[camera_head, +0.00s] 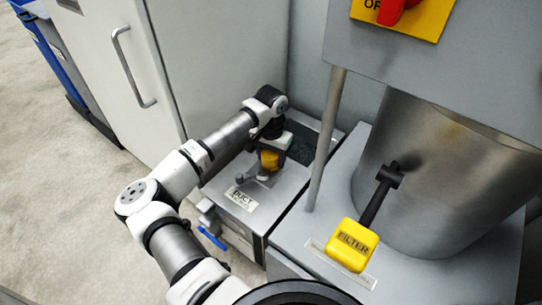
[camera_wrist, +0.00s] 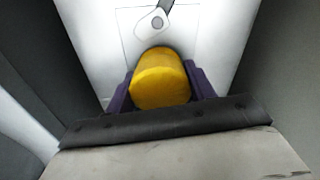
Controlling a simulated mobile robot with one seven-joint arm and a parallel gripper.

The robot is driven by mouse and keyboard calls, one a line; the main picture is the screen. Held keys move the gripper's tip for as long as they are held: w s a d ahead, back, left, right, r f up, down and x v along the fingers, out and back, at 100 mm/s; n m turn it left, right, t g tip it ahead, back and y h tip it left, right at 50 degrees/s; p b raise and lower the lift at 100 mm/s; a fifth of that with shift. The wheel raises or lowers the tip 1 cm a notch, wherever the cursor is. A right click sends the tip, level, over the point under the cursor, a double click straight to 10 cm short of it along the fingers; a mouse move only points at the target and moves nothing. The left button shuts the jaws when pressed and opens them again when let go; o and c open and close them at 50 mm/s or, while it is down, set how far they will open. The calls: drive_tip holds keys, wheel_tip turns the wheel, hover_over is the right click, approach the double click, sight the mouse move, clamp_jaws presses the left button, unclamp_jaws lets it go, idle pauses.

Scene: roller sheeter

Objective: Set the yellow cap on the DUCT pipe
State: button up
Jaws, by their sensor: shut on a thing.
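The yellow cap (camera_wrist: 160,80) is between the purple fingers of my gripper (camera_wrist: 160,92) in the wrist view. My gripper is shut on it. In the head view the yellow cap (camera_head: 270,159) shows under my wrist, above the grey box with the DUCT label (camera_head: 241,199). A small grey fitting (camera_head: 264,178) stands just below the cap; I cannot tell whether the two touch. The DUCT pipe itself is not clearly made out.
A yellow FILTER block (camera_head: 353,245) on a black handle sticks out from the metal cylinder (camera_head: 430,170) at right. A grey post (camera_head: 326,140) stands close to the right of my gripper. A cabinet door with a handle (camera_head: 133,68) is behind left. A blue lever (camera_head: 211,238) is below the box.

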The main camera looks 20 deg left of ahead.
drive_tip(key=shift+f+b, duration=0.3)
drive_tip(key=shift+f, duration=0.1)
drive_tip(key=o, duration=1.1)
drive_tip(key=shift+c, duration=0.2)
wheel_tip(320, 180, up, 14)
drive_tip(key=p, duration=0.4)
drive_tip(key=shift+f, duration=0.1)
